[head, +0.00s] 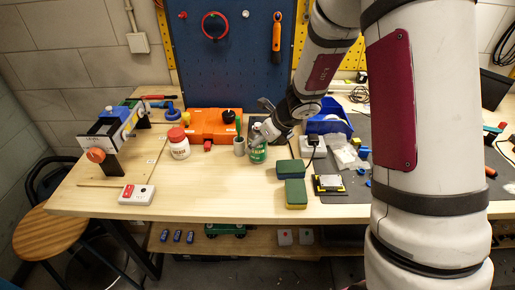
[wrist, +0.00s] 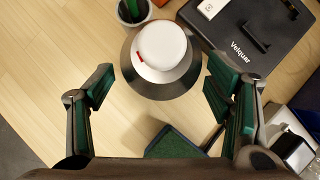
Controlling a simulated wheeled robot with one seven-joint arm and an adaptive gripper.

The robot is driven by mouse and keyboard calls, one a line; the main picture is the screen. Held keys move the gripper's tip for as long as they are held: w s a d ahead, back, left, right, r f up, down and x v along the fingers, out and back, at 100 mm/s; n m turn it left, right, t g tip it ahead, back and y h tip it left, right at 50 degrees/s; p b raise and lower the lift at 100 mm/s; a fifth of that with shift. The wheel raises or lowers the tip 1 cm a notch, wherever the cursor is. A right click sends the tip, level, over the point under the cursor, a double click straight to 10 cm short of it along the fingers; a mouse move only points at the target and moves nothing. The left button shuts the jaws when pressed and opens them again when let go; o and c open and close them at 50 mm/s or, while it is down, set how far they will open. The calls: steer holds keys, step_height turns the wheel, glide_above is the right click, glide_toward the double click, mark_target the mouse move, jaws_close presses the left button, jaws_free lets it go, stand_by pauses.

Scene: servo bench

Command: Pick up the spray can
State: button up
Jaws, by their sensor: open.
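The spray can shows from above in the wrist view, with a white rounded cap (wrist: 162,46), a small red part on its left and a dark grey body around it. It stands upright on the wooden bench. My gripper (wrist: 160,88) is open, its green-padded fingers left and right of the can's line. The can is centred slightly above the fingertips in that view, and I see no contact.
A pen cup (head: 239,146) stands close left of the can. A white jar (head: 179,144) and orange case (head: 212,124) are further left. Green-topped blocks (head: 291,169) lie at front right. A black Velquar case (wrist: 245,40) lies close right in the wrist view.

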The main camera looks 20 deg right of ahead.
steer(key=shift+x, duration=1.6)
steer(key=shift+c, duration=0.4)
steer(key=shift+r, duration=0.1)
steer(key=c, duration=1.5)
